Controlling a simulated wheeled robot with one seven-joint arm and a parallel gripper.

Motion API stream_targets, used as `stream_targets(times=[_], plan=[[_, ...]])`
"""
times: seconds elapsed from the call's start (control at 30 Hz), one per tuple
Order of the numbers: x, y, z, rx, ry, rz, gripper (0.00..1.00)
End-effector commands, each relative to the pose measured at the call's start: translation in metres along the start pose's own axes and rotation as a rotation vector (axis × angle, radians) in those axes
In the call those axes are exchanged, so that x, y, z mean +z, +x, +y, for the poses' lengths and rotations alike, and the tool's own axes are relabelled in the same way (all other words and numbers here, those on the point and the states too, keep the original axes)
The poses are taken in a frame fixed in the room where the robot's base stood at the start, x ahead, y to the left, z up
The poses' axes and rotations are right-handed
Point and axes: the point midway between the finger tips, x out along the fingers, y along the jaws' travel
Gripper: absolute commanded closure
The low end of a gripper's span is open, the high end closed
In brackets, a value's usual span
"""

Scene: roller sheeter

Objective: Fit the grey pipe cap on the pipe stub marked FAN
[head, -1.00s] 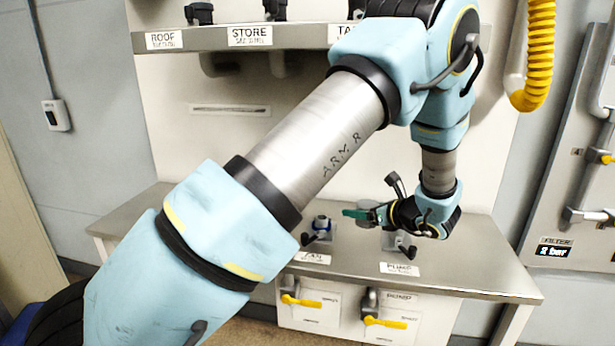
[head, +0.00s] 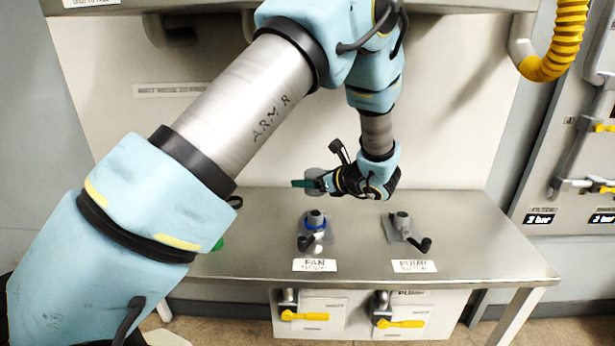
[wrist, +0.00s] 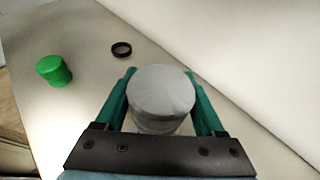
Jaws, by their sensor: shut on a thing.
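My gripper (wrist: 161,107) is shut on the grey pipe cap (wrist: 162,93), which sits between its two green fingers in the wrist view. In the head view the cap (head: 314,180) shows partly behind a green finger, held above the bench. The FAN stub (head: 316,218) stands upright on a grey plate with a blue ring around it and a black lever in front. The label FAN (head: 314,265) is on the bench's front edge. The cap is above the FAN stub and apart from it.
The PUMP stub (head: 403,222) with a black lever stands to the right on the metal bench (head: 470,215). A green cap (wrist: 54,70) and a black ring (wrist: 121,49) lie on the bench in the wrist view. Yellow-handled valves (head: 305,316) are below. A wall stands behind.

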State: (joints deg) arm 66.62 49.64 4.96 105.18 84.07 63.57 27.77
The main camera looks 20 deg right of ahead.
Motion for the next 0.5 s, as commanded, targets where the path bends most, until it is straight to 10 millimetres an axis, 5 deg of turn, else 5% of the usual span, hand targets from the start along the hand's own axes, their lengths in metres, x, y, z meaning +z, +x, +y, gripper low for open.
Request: stream_targets(times=[0.5], plan=[[-0.054, 0.022, 0.000, -0.001, 0.001, 0.000, 0.85]])
